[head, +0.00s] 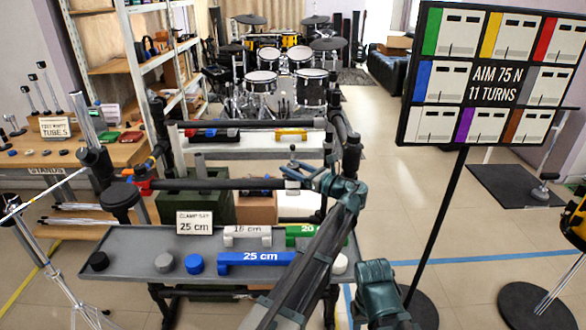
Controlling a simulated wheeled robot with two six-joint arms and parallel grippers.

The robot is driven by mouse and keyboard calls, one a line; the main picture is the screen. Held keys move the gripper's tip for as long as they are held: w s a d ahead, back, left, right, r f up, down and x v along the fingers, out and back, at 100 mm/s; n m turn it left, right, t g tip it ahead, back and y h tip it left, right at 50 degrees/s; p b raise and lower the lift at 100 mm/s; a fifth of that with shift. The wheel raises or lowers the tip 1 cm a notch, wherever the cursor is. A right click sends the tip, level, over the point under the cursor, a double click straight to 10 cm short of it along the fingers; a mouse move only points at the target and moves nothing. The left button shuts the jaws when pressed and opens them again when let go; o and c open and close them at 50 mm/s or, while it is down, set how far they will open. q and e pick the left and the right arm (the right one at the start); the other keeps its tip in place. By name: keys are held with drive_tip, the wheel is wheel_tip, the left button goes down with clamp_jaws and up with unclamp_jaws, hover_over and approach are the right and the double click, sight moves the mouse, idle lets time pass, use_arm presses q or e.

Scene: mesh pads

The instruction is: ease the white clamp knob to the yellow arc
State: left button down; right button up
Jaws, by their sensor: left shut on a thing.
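My left gripper (297,169) is at the dark horizontal bar (235,184) of the rack, right of the middle of the view. It is shut on the small white clamp knob (292,184), which stands at the bar. The knob is small and partly covered by the fingers, so its exact turn cannot be read. I cannot make out a yellow arc on or around it.
A grey tray (130,238) in front holds black (98,261), grey (163,262) and blue (194,264) knobs and a blue 25 cm piece (255,258). A sign (491,85) reads "AIM 75 N 11 TURNS". A drum kit (290,75) stands behind.

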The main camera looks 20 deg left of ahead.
use_arm(q)
drive_tip(key=shift+w+n+g+y, duration=0.1)
drive_tip(key=shift+n+g+y, duration=0.3)
drive_tip(key=shift+n+g, duration=0.85)
drive_tip(key=shift+n+g+y, duration=0.4)
drive_tip(key=shift+n+g, duration=0.35)
drive_tip(key=shift+g, duration=1.3)
drive_tip(key=shift+c, duration=1.5)
unclamp_jaws()
drive_tip(key=shift+r, duration=0.1)
